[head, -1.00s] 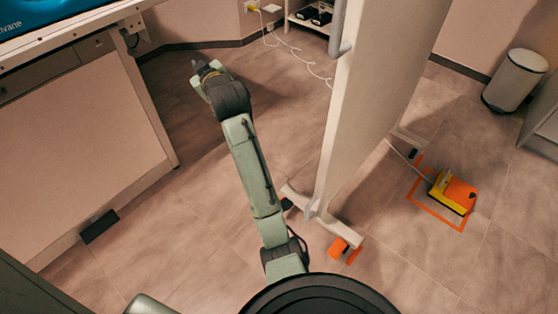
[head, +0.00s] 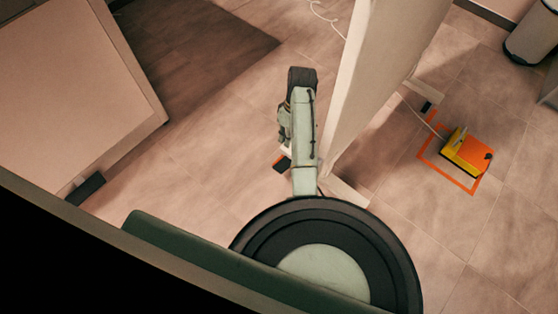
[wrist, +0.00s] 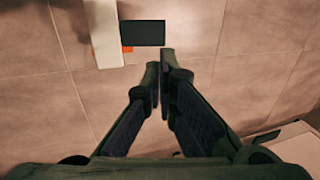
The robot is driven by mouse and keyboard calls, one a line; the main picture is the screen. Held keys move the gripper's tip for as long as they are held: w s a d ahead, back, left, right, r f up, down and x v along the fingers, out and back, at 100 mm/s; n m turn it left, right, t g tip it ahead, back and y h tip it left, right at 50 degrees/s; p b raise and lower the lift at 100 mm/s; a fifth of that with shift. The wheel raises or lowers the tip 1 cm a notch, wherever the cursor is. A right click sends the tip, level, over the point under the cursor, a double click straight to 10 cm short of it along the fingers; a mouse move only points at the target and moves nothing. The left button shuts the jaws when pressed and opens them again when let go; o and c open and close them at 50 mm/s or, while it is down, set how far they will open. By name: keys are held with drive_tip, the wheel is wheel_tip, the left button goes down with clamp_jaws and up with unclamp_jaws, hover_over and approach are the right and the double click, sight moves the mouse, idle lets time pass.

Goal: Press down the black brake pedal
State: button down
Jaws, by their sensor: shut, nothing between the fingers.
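The black brake pedal (wrist: 142,33) is a flat dark rectangle at the top of the wrist view, beside a white foot (wrist: 102,38) with a bit of orange at their joint. In the head view the pedal (head: 283,166) shows small and dark, partly hidden by my arm, at the foot of the white partition. My gripper (wrist: 160,60) is shut and empty. Its fingertips appear just below the pedal's lower right corner in the wrist view; I cannot tell the height gap. In the head view the fingers are hidden by my arm.
The tall white partition (head: 385,75) stands right of my arm. Beyond it, a yellow and orange foot switch (head: 468,153) lies inside orange floor tape. A white table base (head: 75,85) with a black foot block (head: 85,189) stands left. Floor between is clear.

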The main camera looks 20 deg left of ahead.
drive_tip(key=b+x, duration=0.2)
drive_tip(key=x, duration=1.2)
drive_tip(key=shift+b, duration=0.3)
drive_tip(key=shift+w+f+b, duration=0.1)
drive_tip(key=shift+f+b, duration=0.05)
drive_tip(key=shift+b, duration=0.15)
